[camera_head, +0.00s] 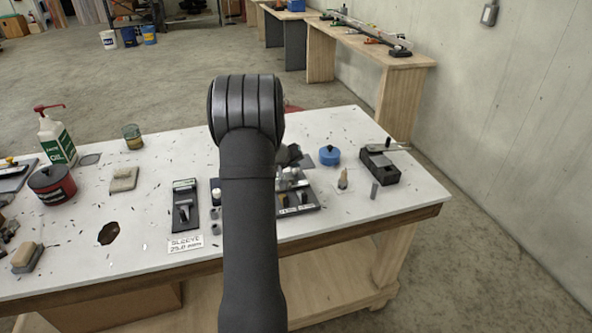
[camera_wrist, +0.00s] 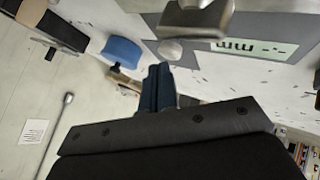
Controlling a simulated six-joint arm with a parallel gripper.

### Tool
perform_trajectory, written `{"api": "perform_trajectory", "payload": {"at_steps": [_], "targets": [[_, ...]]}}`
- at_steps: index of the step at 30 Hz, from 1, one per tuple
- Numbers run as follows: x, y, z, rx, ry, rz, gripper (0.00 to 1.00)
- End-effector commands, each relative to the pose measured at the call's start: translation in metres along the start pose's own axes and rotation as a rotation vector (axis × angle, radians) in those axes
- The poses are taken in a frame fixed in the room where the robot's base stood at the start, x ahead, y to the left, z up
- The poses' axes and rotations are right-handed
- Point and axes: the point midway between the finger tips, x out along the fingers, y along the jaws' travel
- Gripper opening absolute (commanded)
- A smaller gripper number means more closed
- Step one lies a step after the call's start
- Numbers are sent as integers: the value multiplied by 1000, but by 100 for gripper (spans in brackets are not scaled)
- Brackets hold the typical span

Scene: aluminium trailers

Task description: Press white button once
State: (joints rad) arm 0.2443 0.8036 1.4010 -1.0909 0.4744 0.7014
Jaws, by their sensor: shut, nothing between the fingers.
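A small dark block with a pale round top (camera_head: 215,194) stands on the white table just left of my arm in the head view. The pale top may be the white button, but I cannot tell for sure. In the wrist view, a pale round knob or disc (camera_wrist: 171,49) shows just beyond my fingertips, beside a metal part; I cannot tell whether it is the same thing. My gripper (camera_wrist: 158,68) is shut and empty, its dark blue fingers together. They appear apart from the disc. In the head view my arm hides the gripper.
The white table (camera_head: 330,225) holds a black tray of metal parts (camera_head: 300,208), a black plate with a metal tool (camera_head: 185,212), a blue round container (camera_head: 329,155) and a dark block-shaped device (camera_head: 379,168). A pump bottle (camera_head: 56,142) and red tin (camera_head: 52,185) stand far left.

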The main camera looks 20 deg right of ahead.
Motion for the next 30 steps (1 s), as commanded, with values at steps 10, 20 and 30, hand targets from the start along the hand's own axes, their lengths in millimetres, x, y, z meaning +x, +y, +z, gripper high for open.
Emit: {"api": "perform_trajectory", "payload": {"at_steps": [10,20,30], "targets": [[1,-1,1,-1,0,0,0],[4,-3,3,0,-1,0,0],[7,-5,5,-1,-1,0,0]]}}
